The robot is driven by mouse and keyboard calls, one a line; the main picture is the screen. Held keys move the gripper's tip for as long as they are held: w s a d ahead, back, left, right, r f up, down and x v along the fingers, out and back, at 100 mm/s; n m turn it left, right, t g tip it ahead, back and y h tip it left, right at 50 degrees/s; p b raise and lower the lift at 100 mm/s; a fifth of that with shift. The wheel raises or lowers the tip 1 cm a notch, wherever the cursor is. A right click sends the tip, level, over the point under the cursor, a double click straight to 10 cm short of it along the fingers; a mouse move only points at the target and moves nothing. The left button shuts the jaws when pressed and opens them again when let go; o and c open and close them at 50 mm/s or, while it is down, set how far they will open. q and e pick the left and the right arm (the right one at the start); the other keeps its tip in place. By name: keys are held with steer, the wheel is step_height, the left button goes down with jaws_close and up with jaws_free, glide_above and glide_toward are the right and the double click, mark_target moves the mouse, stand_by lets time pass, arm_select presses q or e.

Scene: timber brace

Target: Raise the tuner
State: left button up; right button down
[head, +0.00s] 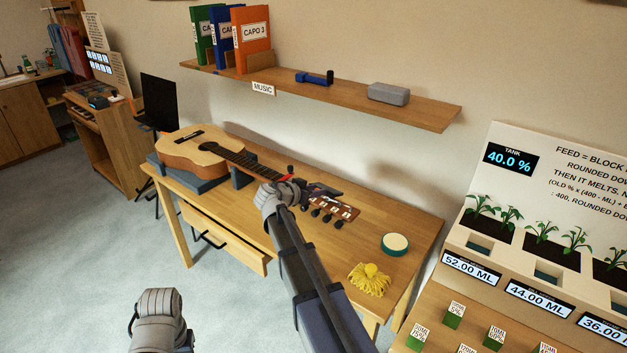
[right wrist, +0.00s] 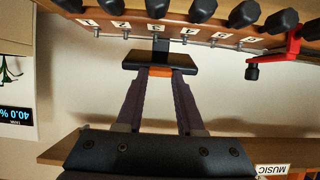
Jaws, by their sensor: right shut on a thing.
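The guitar (head: 193,150) lies on the wooden desk (head: 345,238), its neck pointing right to a headstock (head: 338,209) with tuning pegs. My right gripper (head: 318,190) is at the headstock. In the right wrist view, its two fingers (right wrist: 160,75) are shut on the tuner (right wrist: 160,57), a flat black piece with an orange strip. The tuner is at the headstock's edge, near the numbered labels; I cannot tell whether it touches the wood. A red clamp (right wrist: 287,50) is on the neck side of the pegs.
A wall shelf (head: 432,112) above the desk holds binders (head: 252,42), a blue tool (head: 314,77) and a grey case (head: 388,93). A round green tin (head: 395,244) and a yellow tasselled thing (head: 369,281) lie at the desk's right. A planter bench (head: 475,235) stands right.

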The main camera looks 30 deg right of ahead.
mark_target(328, 187)
steer(key=d+r+y+p, duration=0.1)
steer(key=y+p, duration=0.1)
steer(key=p, duration=0.2)
steer(key=w+d+r+g+y+p, duration=0.1)
steer(key=d+r+y+p, duration=0.1)
steer(key=p, duration=0.2)
steer(key=w+d+r+g+y+p, duration=0.1)
steer(key=y+p, duration=0.1)
steer(key=p, duration=0.2)
steer(key=shift+d+r, duration=0.2)
steer(key=shift+r, duration=0.1)
steer(key=shift+w+d+g+y+p, duration=0.2)
steer(key=shift+d+g+y+p, duration=0.4)
steer(key=shift+y+p, duration=0.35)
steer(key=shift+w+d, duration=0.1)
steer(key=shift+d, duration=0.35)
steer(key=shift+w+d, duration=0.15)
steer(key=c, duration=0.5)
jaws_free()
steer(key=shift+r, duration=0.1)
